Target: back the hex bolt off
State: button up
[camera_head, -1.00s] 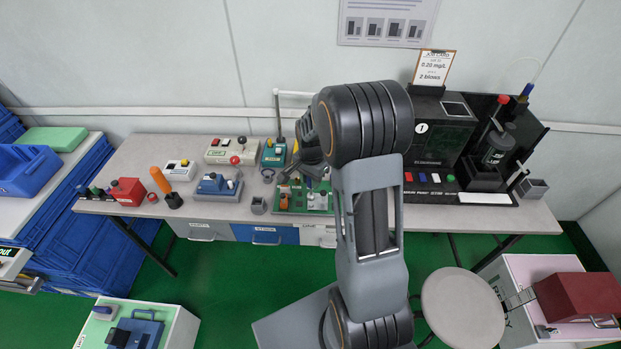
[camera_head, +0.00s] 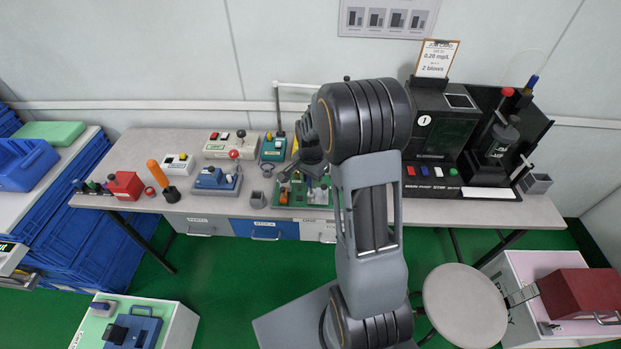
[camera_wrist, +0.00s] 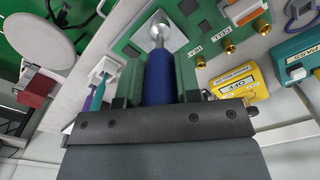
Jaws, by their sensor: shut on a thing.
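My gripper (camera_wrist: 160,78) is shut on the blue handle (camera_wrist: 159,84) of a tool in the wrist view. The tool's bright metal end (camera_wrist: 158,34) points at a silver plate (camera_wrist: 174,40) on the green board. I cannot tell the hex bolt apart from this metal end, nor whether the two touch. In the head view my gripper (camera_head: 311,155) is over the green board (camera_head: 289,203), partly hidden by my arm. The bolt is not discernible there.
Brass fittings (camera_wrist: 229,46) stand on the board close to the tool. A yellow box marked OFF (camera_wrist: 239,86) and a teal box (camera_wrist: 300,55) are to the right. In the head view a black instrument (camera_head: 440,125) stands right of my arm.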

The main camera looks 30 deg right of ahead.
jog(key=shift+f+b, duration=0.7)
jog(key=shift+f, duration=0.3)
dwell(0.4)
jog(key=n, duration=0.5)
jog(key=shift+n, duration=0.5)
jog(key=n, duration=0.4)
jog(key=shift+n, duration=0.3)
jog(key=shift+r+n, duration=0.1)
jog(key=shift+n, duration=0.6)
